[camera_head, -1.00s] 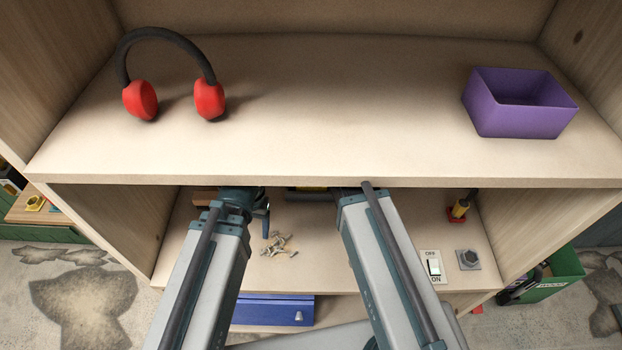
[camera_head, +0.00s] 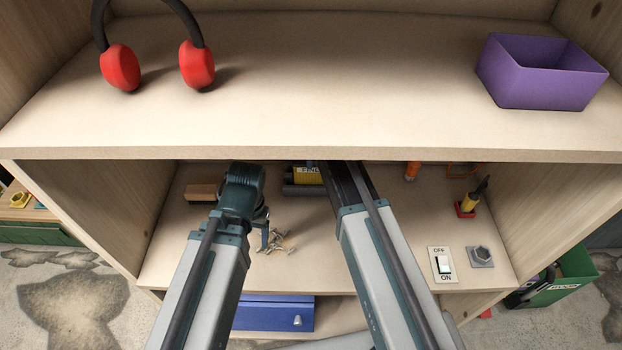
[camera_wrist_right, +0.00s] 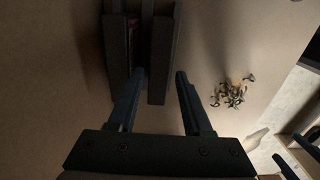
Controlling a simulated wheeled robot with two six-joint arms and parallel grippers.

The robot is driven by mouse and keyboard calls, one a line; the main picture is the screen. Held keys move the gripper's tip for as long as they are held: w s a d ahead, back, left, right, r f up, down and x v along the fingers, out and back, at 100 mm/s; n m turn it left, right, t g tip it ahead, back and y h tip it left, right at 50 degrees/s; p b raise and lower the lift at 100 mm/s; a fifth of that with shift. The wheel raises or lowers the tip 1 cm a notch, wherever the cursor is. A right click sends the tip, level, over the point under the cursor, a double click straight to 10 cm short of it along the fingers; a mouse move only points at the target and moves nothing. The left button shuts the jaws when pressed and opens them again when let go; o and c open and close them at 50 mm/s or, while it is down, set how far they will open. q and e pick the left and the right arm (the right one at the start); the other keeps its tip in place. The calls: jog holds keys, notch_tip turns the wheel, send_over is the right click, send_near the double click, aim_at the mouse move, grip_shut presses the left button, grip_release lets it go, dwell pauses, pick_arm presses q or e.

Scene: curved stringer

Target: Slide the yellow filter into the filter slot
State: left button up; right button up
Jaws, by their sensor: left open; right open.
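A yellow block marked "FINE" (camera_head: 308,175), which looks like the yellow filter, stands at the back of the lower shelf, partly cut off by the upper shelf's edge. A dark holder (camera_head: 303,190) is at its foot. I cannot tell if this is the filter slot. The upper shelf hides the right gripper in the head view. My left gripper (camera_head: 264,230) is open beside the loose screws.
Loose screws (camera_head: 278,244) lie on the lower shelf, with a brown block (camera_head: 202,192) at left. A switch (camera_head: 442,264), a hex nut plate (camera_head: 481,256) and a red-based tool (camera_head: 467,208) are at right. Red earmuffs (camera_head: 120,67) and a purple bin (camera_head: 545,80) are above.

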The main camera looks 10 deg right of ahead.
aim_at(311, 176)
notch_tip(311, 176, down, 5)
jog(key=b, duration=0.5)
jog(key=shift+f, duration=0.1)
grip_shut()
